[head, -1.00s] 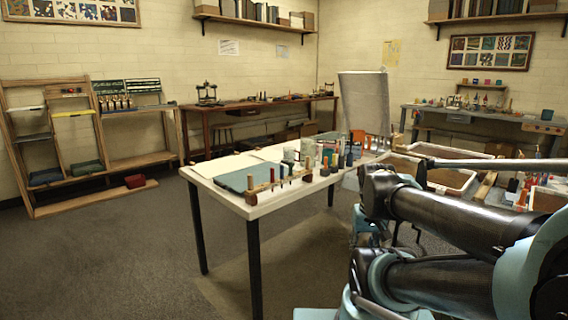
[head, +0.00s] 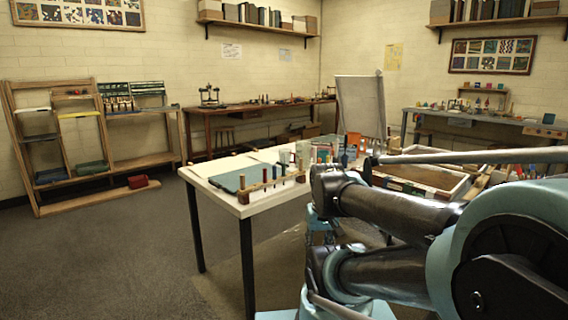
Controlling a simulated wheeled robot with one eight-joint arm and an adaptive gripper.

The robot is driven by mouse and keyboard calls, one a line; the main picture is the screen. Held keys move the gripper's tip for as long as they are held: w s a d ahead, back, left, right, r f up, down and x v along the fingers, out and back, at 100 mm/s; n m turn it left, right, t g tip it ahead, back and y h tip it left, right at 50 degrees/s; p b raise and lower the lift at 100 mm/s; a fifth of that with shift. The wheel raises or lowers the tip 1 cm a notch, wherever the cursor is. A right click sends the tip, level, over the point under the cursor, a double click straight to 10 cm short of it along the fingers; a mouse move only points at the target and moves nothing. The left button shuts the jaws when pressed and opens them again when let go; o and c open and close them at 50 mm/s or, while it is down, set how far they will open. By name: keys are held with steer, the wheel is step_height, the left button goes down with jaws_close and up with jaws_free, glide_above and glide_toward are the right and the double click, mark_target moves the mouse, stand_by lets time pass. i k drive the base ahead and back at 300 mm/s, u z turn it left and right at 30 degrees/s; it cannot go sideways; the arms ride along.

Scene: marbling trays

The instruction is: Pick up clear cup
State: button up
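The white-topped table (head: 222,207) stands in the middle of the head view. Small pale, greyish cup-like items (head: 303,152) stand near its far right part, partly behind my arm. They are too small to tell which one, if any, is the clear cup. My arm's dark links cross the right side of the view. My gripper is not in view.
A wooden rack (head: 271,184) with several upright tools stands along the table's front edge, beside a blue-grey sheet (head: 236,179). An orange item (head: 353,140) is at the table's far end. Wooden trays (head: 418,184) lie behind my arm.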

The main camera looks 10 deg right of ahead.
mark_target(285, 154)
steer(key=u, duration=0.05)
steer(key=i, duration=1)
steer(key=z, duration=0.05)
